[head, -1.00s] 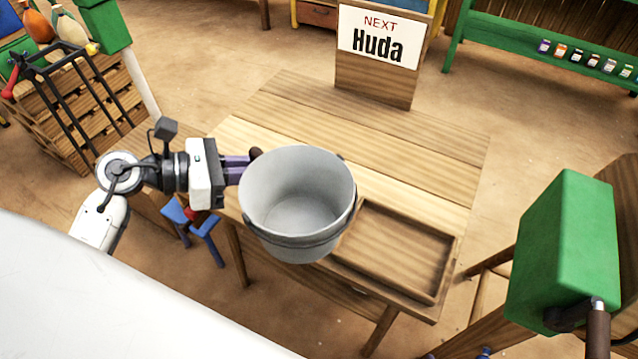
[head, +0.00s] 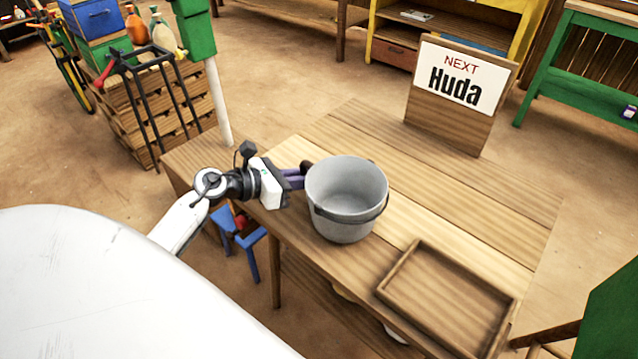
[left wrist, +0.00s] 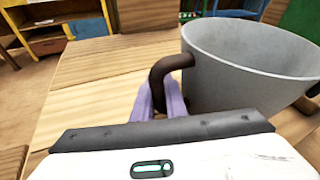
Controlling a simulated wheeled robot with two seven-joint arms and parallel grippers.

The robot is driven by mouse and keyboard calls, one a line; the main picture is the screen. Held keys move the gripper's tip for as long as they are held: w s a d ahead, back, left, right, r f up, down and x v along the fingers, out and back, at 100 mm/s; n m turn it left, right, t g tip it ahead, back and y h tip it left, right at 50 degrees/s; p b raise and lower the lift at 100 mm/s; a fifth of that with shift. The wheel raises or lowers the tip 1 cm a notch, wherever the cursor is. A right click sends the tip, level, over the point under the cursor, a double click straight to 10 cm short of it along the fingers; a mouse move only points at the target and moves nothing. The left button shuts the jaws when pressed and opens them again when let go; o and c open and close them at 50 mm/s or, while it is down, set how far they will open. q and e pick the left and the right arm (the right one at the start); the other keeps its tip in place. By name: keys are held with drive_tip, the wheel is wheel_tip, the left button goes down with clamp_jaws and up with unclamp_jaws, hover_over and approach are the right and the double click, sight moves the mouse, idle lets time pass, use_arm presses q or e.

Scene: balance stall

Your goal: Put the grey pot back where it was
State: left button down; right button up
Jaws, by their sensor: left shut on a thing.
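The grey pot (head: 345,208) is an open, empty-looking bucket shape, upright at the left part of the wooden table (head: 490,205), left of the shallow tray. My left gripper (head: 298,174) comes in from the left and is shut on the pot's dark brown side handle. In the left wrist view, the purple fingers (left wrist: 166,97) sit around the brown handle (left wrist: 165,72), with the pot's wall (left wrist: 240,65) to the right. I cannot tell whether the pot's base touches the table. My right gripper is not in view.
The empty wooden tray (head: 393,292) lies at the table's near right. A "NEXT Huda" sign (head: 460,92) stands at the back edge. The tabletop between pot and sign is clear. A blue stool (head: 238,238) is below at the left. A green thing (head: 612,318) is at the lower right.

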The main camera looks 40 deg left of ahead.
use_arm(q)
drive_tip(key=shift+f, duration=0.65)
drive_tip(key=shift+f, duration=0.1)
drive_tip(key=shift+f+b, duration=0.15)
drive_tip(key=shift+b, duration=0.15)
drive_tip(key=c, duration=1.8)
unclamp_jaws()
drive_tip(key=shift+r+p, duration=0.3)
drive_tip(key=shift+p, duration=0.05)
drive_tip(key=v, duration=1.2)
drive_tip(key=shift+b, duration=0.3)
